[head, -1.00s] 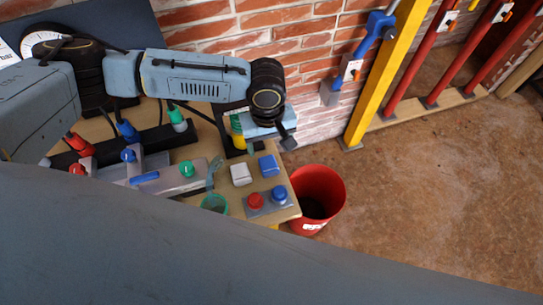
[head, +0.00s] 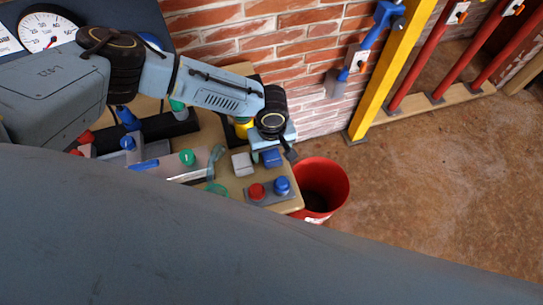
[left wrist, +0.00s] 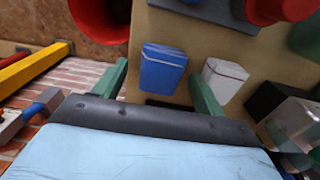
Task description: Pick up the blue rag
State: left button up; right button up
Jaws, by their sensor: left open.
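The blue rag (head: 273,159) is a small folded block on the wooden bench top. In the left wrist view the blue rag (left wrist: 163,68) lies between the fingers of my left gripper (left wrist: 158,72), nearer the left finger. My left gripper (head: 272,155) is open with its green fingers pointing down over the rag, and it partly hides the rag in the head view. I cannot tell whether the fingers touch it. My right gripper is not in view.
A white rag (head: 241,164) lies just left of the blue one, close to a finger. A box with red and blue buttons (head: 270,192) sits at the bench's front. A red bucket (head: 335,190) stands on the floor to the right. A yellow post (head: 392,70) is behind.

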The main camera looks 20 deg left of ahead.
aim_at(271, 154)
pick_arm(q)
jog(key=shift+f, duration=0.55)
jog(key=c, duration=1.1)
jog(key=shift+o, duration=0.2)
notch_tip(271, 154, up, 10)
jog(key=p, duration=0.1)
jog(key=shift+p, duration=0.35)
